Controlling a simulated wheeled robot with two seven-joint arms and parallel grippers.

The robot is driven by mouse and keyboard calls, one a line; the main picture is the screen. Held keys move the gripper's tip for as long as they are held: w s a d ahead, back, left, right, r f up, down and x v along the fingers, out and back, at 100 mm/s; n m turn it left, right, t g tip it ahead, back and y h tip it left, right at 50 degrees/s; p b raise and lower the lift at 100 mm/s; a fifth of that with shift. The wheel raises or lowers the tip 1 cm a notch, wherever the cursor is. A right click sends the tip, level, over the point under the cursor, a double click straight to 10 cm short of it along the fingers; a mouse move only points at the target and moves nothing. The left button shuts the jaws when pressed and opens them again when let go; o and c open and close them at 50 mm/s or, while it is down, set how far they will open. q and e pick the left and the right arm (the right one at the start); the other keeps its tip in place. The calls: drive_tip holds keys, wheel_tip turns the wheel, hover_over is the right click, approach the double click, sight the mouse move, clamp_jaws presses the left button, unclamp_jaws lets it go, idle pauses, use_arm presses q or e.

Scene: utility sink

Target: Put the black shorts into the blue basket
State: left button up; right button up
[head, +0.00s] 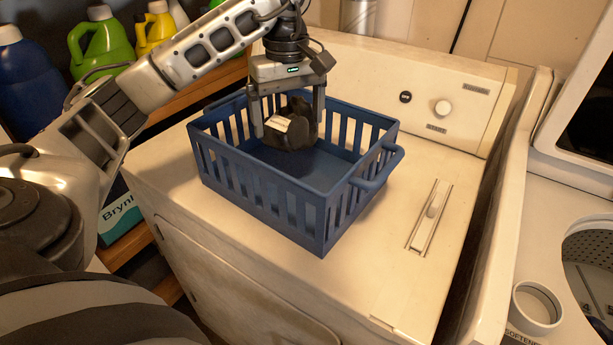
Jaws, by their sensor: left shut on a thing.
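The blue basket (275,198) stands upright on top of a white appliance. My left gripper (287,112) points down over the basket's back part, its fingertips at about rim height or just inside. It is shut on the black shorts (298,138), a dark bundle with a small white patch, which hangs between and below the fingers within the basket's opening. I cannot tell if the shorts touch the basket's floor. The part of the basket floor I can see is bare. My right gripper is not in view.
The white appliance top (400,215) is clear around the basket, with a control panel (440,105) behind. An open washer (585,245) is at the right. A shelf at the left holds a green jug (102,45), a yellow jug (157,32) and a blue jug (28,85).

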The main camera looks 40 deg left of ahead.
use_arm(q)
wheel_tip(320, 180, down, 5)
drive_tip(key=shift+f+b, duration=0.1)
drive_tip(key=shift+b, duration=0.3)
drive_tip(key=shift+f, duration=0.6)
wheel_tip(320, 180, down, 4)
drive_tip(key=shift+f, duration=0.1)
drive_tip(key=o, duration=0.7)
drive_tip(key=shift+o, duration=0.2)
